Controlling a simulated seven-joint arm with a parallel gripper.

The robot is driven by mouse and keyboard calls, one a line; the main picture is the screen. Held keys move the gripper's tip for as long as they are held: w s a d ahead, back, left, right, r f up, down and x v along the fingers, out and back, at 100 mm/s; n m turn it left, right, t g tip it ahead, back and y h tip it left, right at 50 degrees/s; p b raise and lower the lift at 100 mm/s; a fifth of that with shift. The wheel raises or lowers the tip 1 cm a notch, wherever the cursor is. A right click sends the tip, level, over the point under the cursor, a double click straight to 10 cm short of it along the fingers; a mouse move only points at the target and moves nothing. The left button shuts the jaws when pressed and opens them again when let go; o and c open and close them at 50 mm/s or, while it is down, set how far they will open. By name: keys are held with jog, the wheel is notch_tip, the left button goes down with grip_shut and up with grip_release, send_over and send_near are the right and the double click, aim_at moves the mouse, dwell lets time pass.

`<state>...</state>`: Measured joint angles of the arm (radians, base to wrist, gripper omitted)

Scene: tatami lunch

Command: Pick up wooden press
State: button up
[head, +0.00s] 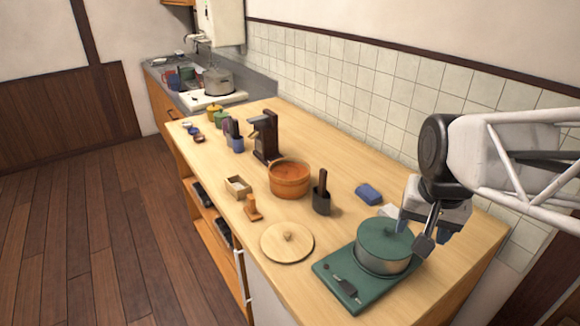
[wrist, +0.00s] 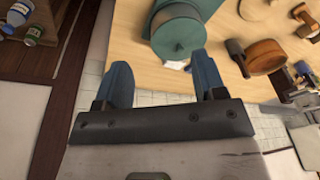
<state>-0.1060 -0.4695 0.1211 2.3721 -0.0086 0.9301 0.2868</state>
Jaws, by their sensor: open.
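The wooden press appears to be the small orange-brown wooden piece (head: 252,208) with a flat base and an upright knob, standing near the front edge of the counter. In the wrist view it seems to be the wooden piece at the upper right edge (wrist: 303,14), partly cut off. My gripper (head: 424,230) is open and empty, with its blue fingers beside the green-lidded pot, far to the right of the press. In the wrist view the gripper's fingers (wrist: 162,75) are spread apart with nothing between them.
The green pot (head: 384,243) stands on a green stove (head: 338,284). Between it and the press lies a round wooden lid (head: 287,243). A pale open box (head: 238,187), an orange tub (head: 289,178) and a dark utensil holder (head: 321,198) stand nearby. A blue block (head: 368,194) lies behind.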

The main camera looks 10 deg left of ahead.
jog(key=w+a+m, duration=0.2)
jog(key=w+a, duration=0.5)
jog(key=w, duration=0.3)
jog(key=m+g, duration=0.2)
jog(key=m, duration=0.4)
send_near(251, 197)
notch_tip(251, 197, down, 6)
jog(key=shift+w+d+r, duration=0.1)
jog(key=shift+w+r, duration=0.05)
jog(key=shift+r, duration=0.05)
jog(key=shift+a+f, duration=0.2)
jog(key=shift+a, duration=0.05)
jog(key=shift+f, duration=0.1)
jog(key=shift+f, duration=1.2)
jog(key=shift+f, duration=0.1)
